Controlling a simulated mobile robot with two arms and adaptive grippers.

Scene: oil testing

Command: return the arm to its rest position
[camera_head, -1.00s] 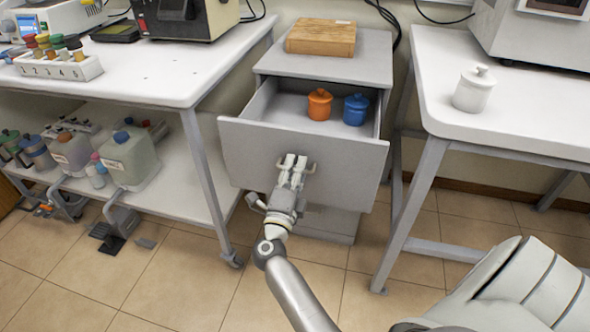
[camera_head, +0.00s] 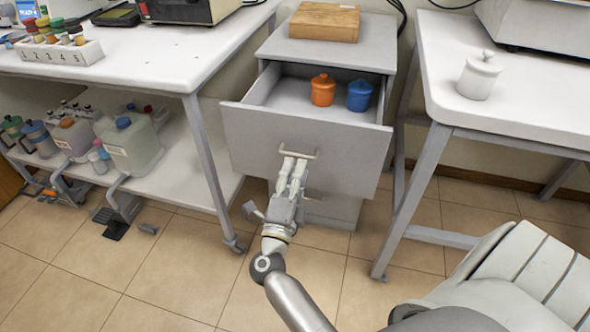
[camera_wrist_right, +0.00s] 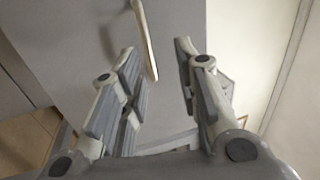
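My right gripper (camera_head: 294,166) is in front of the grey drawer (camera_head: 300,150), just below its bar handle (camera_head: 298,152). In the right wrist view the fingers of this gripper (camera_wrist_right: 158,58) are apart with nothing between them. The handle (camera_wrist_right: 146,40) shows past the fingertips there, nearer the left finger, and looks free of the fingers. The drawer is pulled out and holds an orange lidded jar (camera_head: 322,90) and a blue lidded jar (camera_head: 359,96). My left gripper is not in view.
A wooden block (camera_head: 324,22) lies on the drawer cabinet (camera_head: 375,45). A white lidded jar (camera_head: 478,76) stands on the right table (camera_head: 540,120). The left bench (camera_head: 150,60) has a vial rack (camera_head: 60,53) and a lower shelf with canisters. Tiled floor lies open below.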

